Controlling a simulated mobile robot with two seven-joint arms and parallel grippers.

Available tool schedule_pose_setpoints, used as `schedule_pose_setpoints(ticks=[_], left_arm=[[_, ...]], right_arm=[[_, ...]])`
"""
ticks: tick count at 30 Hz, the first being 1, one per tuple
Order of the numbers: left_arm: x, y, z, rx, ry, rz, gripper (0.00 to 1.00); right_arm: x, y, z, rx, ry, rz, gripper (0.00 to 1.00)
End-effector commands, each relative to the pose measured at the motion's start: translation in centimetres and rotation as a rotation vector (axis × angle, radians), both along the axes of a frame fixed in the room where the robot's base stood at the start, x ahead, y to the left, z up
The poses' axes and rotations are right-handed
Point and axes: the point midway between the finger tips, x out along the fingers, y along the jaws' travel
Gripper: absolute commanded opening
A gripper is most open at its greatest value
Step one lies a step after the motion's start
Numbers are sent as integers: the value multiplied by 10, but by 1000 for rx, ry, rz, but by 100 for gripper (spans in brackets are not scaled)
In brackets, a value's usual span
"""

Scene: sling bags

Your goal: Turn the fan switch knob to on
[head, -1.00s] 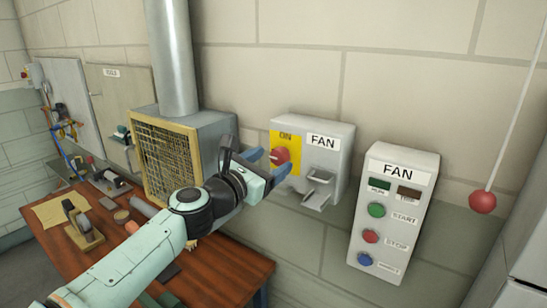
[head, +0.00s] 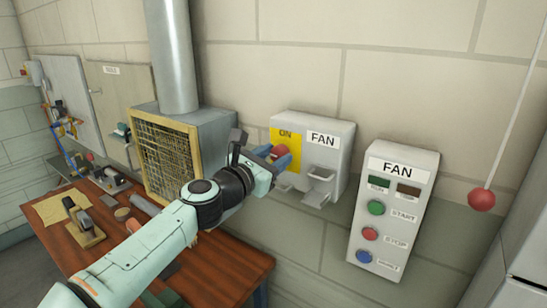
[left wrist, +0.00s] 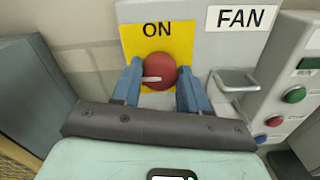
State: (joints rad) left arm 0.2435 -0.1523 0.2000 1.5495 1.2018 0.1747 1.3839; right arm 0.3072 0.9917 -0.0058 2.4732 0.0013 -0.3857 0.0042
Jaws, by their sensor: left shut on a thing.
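The red fan switch knob (head: 281,151) sits on a yellow plate marked ON, on the grey FAN switch box (head: 341,150) on the wall. In the left wrist view the round knob (left wrist: 160,70) has a pale mark that lies about level, pointing left, while the word ON is above the knob. My left gripper (head: 279,156) is shut on the knob, with one blue finger on each side of it. The fingers also show in the left wrist view (left wrist: 160,88). They hide part of the knob in the head view. My right gripper is not in view.
A metal hasp (head: 319,187) sticks out of the box just right of the knob. A second FAN panel (head: 392,213) with push buttons is further right, near a hanging red ball (head: 481,199). A duct with a grille (head: 166,160) and a wooden workbench (head: 228,262) are at left.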

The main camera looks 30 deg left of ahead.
Motion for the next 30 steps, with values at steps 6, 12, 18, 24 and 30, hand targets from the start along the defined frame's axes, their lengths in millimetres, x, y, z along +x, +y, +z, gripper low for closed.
schedule_pose_setpoints(ticks=[6, 12, 18, 24, 30], left_arm=[[0, -1, -1, 97, -7, -1, 13], [0, -1, -1, 257, -20, 0, 13], [0, -1, -1, 447, -36, 0, 13], [0, -2, -2, 638, -50, 0, 13], [0, -2, -3, 828, -66, 0, 13]], right_arm=[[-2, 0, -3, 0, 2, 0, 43], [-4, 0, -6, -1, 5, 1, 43], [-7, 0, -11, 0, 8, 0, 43], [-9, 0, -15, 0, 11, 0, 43], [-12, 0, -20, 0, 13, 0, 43]])
